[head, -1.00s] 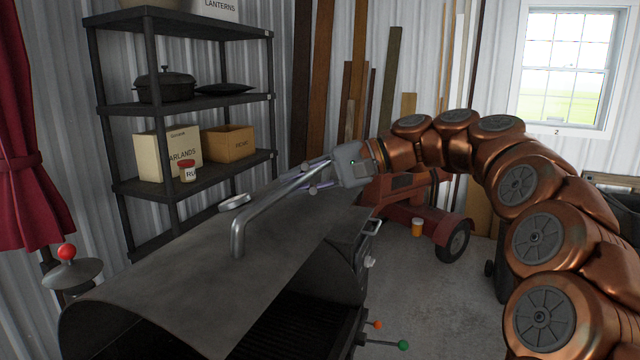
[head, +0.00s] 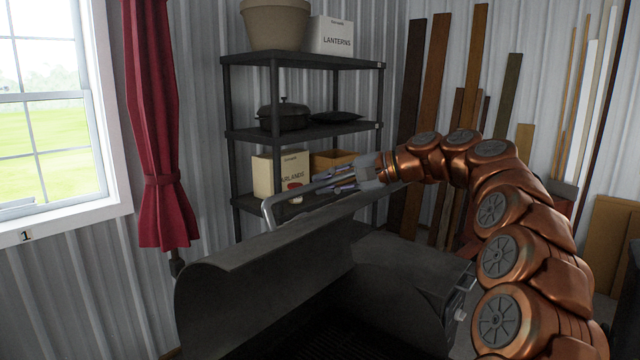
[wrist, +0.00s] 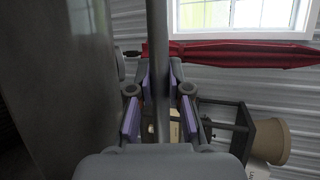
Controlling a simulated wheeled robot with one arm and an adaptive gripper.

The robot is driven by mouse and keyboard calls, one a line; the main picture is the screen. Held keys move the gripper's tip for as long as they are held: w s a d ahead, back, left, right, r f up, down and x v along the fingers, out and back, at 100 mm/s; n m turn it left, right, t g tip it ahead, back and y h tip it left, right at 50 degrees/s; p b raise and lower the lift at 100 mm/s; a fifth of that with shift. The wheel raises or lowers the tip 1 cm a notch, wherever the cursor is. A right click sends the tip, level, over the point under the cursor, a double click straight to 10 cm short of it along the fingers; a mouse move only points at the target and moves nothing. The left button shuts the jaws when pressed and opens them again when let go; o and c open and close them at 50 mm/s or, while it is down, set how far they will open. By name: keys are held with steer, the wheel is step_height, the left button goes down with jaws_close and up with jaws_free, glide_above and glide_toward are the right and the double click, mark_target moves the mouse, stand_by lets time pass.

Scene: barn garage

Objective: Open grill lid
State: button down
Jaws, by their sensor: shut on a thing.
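The grill lid (head: 275,262) is dark grey metal and stands raised in the head view, its curved end at the left. The dark grill body opening (head: 345,335) shows below it. The lid's bar handle (head: 268,212) runs along the lid's far upper side. My gripper (head: 335,181) is at the right part of the handle, with its fingers around it. In the wrist view the handle (wrist: 158,60) passes between the two purple-padded fingers of my gripper (wrist: 158,100). The lid also fills the left of the wrist view (wrist: 60,80). The exact finger contact is hard to see.
A black shelf (head: 300,132) with a pot, boxes and a planter stands behind the lid. A red curtain (head: 160,130) and window are at the left. Wooden boards (head: 437,100) lean on the back wall. My copper arm fills the right side.

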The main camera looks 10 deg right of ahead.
steer(key=shift+w+a+r, duration=0.15)
steer(key=shift+w+r, duration=0.05)
steer(key=shift+r, duration=0.15)
steer(key=shift+a+r, duration=0.1)
steer(key=shift+r, duration=0.05)
steer(key=c, duration=1.1)
jaws_free()
steer(key=shift+w+a+f, duration=0.15)
steer(key=shift+a+f, duration=0.05)
steer(key=shift+d, duration=0.1)
steer(key=shift+d, duration=0.2)
step_height(320, 180, up, 4)
glide_above(376, 199)
steer(key=shift+s+f, duration=0.15)
steer(key=shift+s, duration=0.1)
steer(key=shift+a, duration=0.1)
